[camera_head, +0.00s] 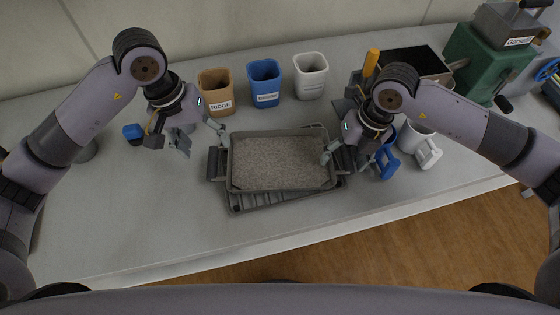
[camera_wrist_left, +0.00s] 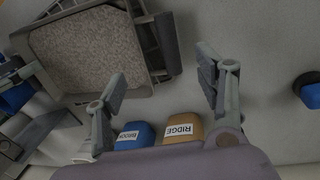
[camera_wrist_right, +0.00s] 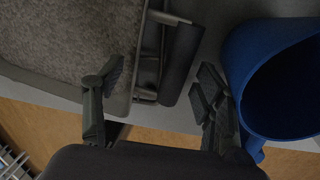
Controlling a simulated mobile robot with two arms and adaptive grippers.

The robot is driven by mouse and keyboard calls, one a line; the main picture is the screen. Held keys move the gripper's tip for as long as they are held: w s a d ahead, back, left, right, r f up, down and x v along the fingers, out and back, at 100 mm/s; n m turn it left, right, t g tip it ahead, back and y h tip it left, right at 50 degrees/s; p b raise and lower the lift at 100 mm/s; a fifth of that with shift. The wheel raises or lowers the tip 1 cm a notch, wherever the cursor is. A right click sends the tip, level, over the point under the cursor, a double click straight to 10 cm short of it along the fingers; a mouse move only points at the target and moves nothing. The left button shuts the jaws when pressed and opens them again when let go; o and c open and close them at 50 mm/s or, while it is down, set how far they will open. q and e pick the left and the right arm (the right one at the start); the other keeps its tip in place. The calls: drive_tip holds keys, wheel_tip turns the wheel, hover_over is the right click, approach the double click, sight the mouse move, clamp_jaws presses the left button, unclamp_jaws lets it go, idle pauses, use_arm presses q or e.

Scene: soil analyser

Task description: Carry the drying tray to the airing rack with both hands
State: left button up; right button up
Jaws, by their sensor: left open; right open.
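The drying tray (camera_head: 282,188) is a grey tray filled with grey-brown soil, at the middle of the bench in the head view. It has a dark handle at each end. It lies over a grey ribbed piece (camera_head: 262,202), mostly hidden; I cannot tell whether this is the airing rack. My left gripper (camera_head: 198,141) is open and empty, above and behind the left handle (camera_head: 216,163). In the left wrist view that handle (camera_wrist_left: 168,44) lies beyond the fingertips. My right gripper (camera_wrist_right: 158,82) is open, with the right handle (camera_wrist_right: 182,62) between its fingers in line of sight, not gripped.
Brown (camera_head: 217,95), blue (camera_head: 264,80) and white (camera_head: 310,78) bins stand behind the tray. A blue mug (camera_head: 388,163) is close beside my right gripper, with a white mug (camera_head: 414,136) further right. A green machine (camera_head: 474,55) stands at the back right. The front-left bench is clear.

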use_arm(q)
drive_tip(key=r, duration=0.2)
drive_tip(key=a+r, duration=0.1)
drive_tip(key=r, duration=0.2)
use_arm(e)
wheel_tip(320, 180, up, 10)
idle(0.4)
use_arm(q)
drive_tip(key=shift+s+f, duration=0.1)
drive_tip(key=shift+s, duration=0.05)
idle(0.3)
